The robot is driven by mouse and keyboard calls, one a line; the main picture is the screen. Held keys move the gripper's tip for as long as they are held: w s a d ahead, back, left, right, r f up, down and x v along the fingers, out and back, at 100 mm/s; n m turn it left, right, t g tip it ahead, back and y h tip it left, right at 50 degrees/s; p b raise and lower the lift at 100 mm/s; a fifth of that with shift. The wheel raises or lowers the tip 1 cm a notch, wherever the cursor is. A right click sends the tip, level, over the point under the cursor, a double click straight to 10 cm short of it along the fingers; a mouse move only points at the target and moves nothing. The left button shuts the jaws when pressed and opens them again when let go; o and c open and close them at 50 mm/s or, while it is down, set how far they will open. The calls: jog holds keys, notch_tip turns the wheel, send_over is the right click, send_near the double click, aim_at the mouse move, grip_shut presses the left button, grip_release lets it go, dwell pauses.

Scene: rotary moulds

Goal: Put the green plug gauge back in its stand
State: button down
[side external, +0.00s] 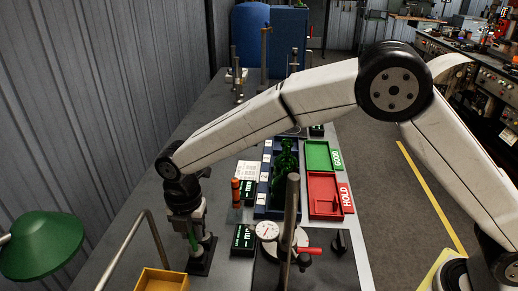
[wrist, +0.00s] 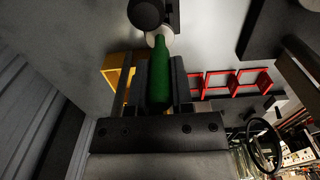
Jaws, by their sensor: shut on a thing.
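The green plug gauge (wrist: 159,75) is between the two fingers of my gripper (wrist: 160,85) in the wrist view, its length running away from the camera. Its far end meets a pale round part (wrist: 161,38) beside a dark round piece; I cannot tell whether it is seated there or only in front of it. In the side view my gripper (side external: 195,240) points down at the left of the bench, with a strip of the green gauge (side external: 192,236) showing beside it. A dark block (side external: 203,262), possibly the stand, is just below; the gauge's lower end is hidden.
An orange-handled gauge (side external: 236,193) stands upright close to the right of my gripper. A yellow bin (side external: 162,281) is in front. A dial gauge on a post (side external: 291,215), a blue tray with green bottle-like parts, and green and red trays (side external: 324,190) lie further right.

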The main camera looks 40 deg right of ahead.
jog(key=shift+f, duration=0.7)
dwell(0.3)
jog(key=shift+c, duration=2.1)
grip_release()
jog(key=shift+r, duration=0.1)
jog(key=shift+r, duration=3.85)
jog(key=s+d+f+m+t, duration=0.15)
jog(key=s+d+m, duration=0.25)
jog(key=d+m, duration=0.7)
jog(key=s+d+f+m, duration=0.2)
jog(key=s+d+m, duration=0.2)
jog(key=d+m, duration=0.6)
jog(key=s+d+f+m+t, duration=0.1)
jog(key=s+d+f+m, duration=0.1)
jog(key=s+d+m, duration=0.4)
jog(key=shift+s+d, duration=1.1)
jog(key=shift+s, duration=0.15)
